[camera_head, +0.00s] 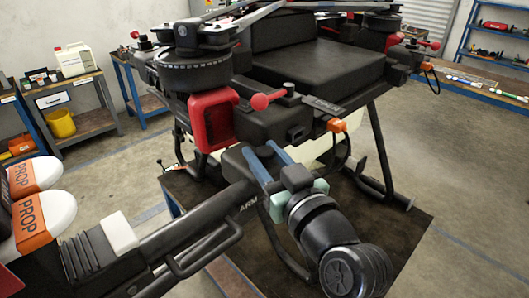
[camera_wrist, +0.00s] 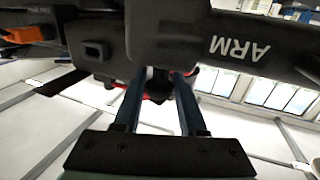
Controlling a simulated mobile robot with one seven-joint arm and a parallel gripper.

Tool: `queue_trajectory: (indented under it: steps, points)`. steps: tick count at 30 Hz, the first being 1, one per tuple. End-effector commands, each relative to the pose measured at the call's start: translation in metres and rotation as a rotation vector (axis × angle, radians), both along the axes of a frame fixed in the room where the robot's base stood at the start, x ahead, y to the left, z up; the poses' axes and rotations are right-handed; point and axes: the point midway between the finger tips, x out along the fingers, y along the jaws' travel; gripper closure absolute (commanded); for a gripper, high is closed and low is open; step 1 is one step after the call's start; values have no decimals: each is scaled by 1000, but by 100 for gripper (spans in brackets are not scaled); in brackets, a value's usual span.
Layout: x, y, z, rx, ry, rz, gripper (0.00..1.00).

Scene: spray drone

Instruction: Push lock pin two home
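The drone has several red ball-headed lock pins. One pin (camera_head: 261,102) sticks out at the near corner beside a red housing, above my gripper; another pin (camera_head: 430,45) is at the far right. I cannot tell which is pin two. My gripper (camera_head: 256,158) has two blue fingers pointing up at the joint of the black drone arm (camera_head: 215,230) marked ARM, which also shows in the wrist view (camera_wrist: 240,48). In the wrist view my gripper (camera_wrist: 157,82) has its fingers apart, with a dark piece between or behind their tips. Contact is unclear. Red shows partly behind the fingers.
The drone stands on a dark table (camera_head: 400,240). An orange connector (camera_head: 337,125) with a looped black cable hangs right of my gripper. Orange PROP straps (camera_head: 32,222) wrap the folded propellers at left. Benches stand at the back left, shelves at the back right.

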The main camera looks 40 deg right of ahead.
Motion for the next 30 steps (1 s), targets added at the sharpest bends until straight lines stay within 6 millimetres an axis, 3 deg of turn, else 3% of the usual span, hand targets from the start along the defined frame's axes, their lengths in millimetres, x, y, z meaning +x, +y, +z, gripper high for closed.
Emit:
queue_trajectory:
  steps: [1, 4, 17, 30]
  points:
    - [0, 0, -3, 3, 5, 0, 50]
    - [0, 0, -2, 2, 3, 0, 32]
    - [-9, 1, -1, 1, -2, -2, 32]
    - [-99, 16, -4, 0, 0, -5, 32]
